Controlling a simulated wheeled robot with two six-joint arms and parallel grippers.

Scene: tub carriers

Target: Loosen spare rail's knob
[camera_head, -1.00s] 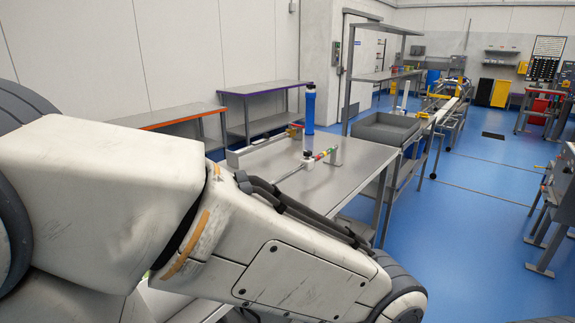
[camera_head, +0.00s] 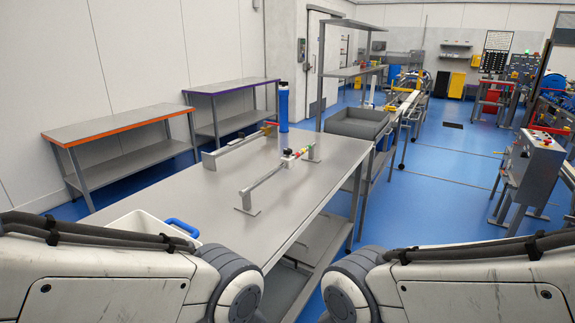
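Two rails lie on the grey metal table (camera_head: 215,190). The nearer rail (camera_head: 264,182) stands on end feet and bears a small white block with a dark top (camera_head: 288,158), with red, yellow and green parts beside it. The farther rail (camera_head: 238,143) has a small yellow and red piece (camera_head: 269,127) near its far end. I cannot tell which is the spare rail, and the knob is too small to make out surely. Links of both my arms show at the bottom left and bottom right. Both grippers are out of view.
A blue cylinder (camera_head: 283,107) stands upright at the table's far end. A white tub (camera_head: 140,222) with a blue handle (camera_head: 182,228) is at the near left. A grey bin (camera_head: 357,123) stands beyond the table. Shelved benches line the left wall.

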